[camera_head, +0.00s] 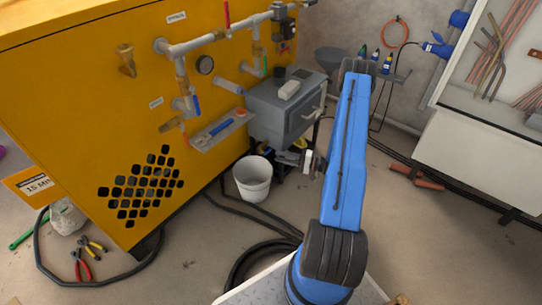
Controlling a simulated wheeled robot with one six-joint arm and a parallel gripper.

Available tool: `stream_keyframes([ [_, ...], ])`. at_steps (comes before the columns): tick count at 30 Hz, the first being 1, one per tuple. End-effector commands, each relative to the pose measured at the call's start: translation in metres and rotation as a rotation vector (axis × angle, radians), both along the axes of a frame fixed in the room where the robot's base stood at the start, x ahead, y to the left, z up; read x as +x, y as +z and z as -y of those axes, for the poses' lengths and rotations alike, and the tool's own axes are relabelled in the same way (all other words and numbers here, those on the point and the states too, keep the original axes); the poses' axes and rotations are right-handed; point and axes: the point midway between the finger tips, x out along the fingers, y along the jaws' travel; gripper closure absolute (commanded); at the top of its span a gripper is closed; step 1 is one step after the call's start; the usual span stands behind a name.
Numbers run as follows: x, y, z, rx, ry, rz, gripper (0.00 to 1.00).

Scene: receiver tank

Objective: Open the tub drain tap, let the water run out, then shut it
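A grey tub-like box (284,104) stands on a dark frame beside the yellow cabinet. A light lever or fitting (318,113) shows at its right side; I cannot tell whether it is the drain tap, or how it is set. A white bucket (253,178) stands on the floor in front of the frame, its inside pale. No running water can be made out. My blue arm rises on the right and hides part of the area behind it. My gripper (309,162) seems to show beside the arm, small and mostly hidden, right of the bucket and apart from it.
Dark hoses (262,252) lie on the floor. Pliers (82,264) lie at left. A white cabinet (470,165) stands at right.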

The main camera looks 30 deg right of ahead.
Motion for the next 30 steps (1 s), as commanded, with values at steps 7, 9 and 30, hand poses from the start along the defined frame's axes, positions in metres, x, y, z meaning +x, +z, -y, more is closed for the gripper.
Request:
stream_keyframes([
  [7, 0.028, 0.000, -0.026, -0.001, 0.002, 0.001, 0.73],
  [9, 0.033, 0.000, -0.031, -0.001, 0.001, 0.001, 0.73],
  [30, 0.043, 0.000, -0.039, 0.000, -0.001, 0.000, 1.00],
])
